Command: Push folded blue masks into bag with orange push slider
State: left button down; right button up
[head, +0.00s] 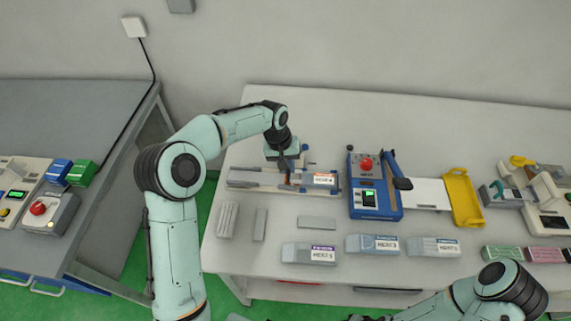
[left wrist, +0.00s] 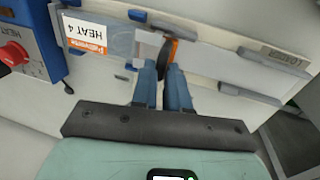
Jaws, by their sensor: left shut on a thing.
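My left gripper (head: 287,170) is shut on the orange push slider (head: 288,179), over the long grey loading track (head: 243,183). In the left wrist view the fingers (left wrist: 163,66) pinch the slider (left wrist: 171,50), which stands on the track (left wrist: 225,66). A clear bag (head: 321,180) with a white and orange HEAT 4 label lies at the track's right end, just beyond the slider. The bag also shows in the left wrist view (left wrist: 117,42). I cannot make out folded blue masks; small blue parts show beside the track. My right forearm shows at bottom right, its gripper out of frame.
A blue heat sealer (head: 374,200) with a red button stands right of the bag. A yellow tray (head: 464,197) is farther right. Labelled bags (head: 309,253) and grey strips (head: 228,219) lie along the front. A second table (head: 70,120) stands left.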

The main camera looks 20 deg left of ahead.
pick_arm(q)
jog(key=c, duration=1.1)
grip_release()
jog(key=shift+d, duration=0.35)
jog(key=shift+c, duration=0.2)
pick_arm(e)
jog(key=shift+d, duration=0.1)
pick_arm(q)
jog(key=shift+a+r, duration=0.1)
jog(key=shift+a+r, duration=0.1)
jog(key=shift+r, duration=0.25)
notch_tip(320, 180, up, 12)
jog(key=a+p, duration=0.1)
jog(key=a, duration=0.1)
jog(key=shift+s, duration=0.35)
pick_arm(e)
jog(key=shift+w+r, duration=0.85)
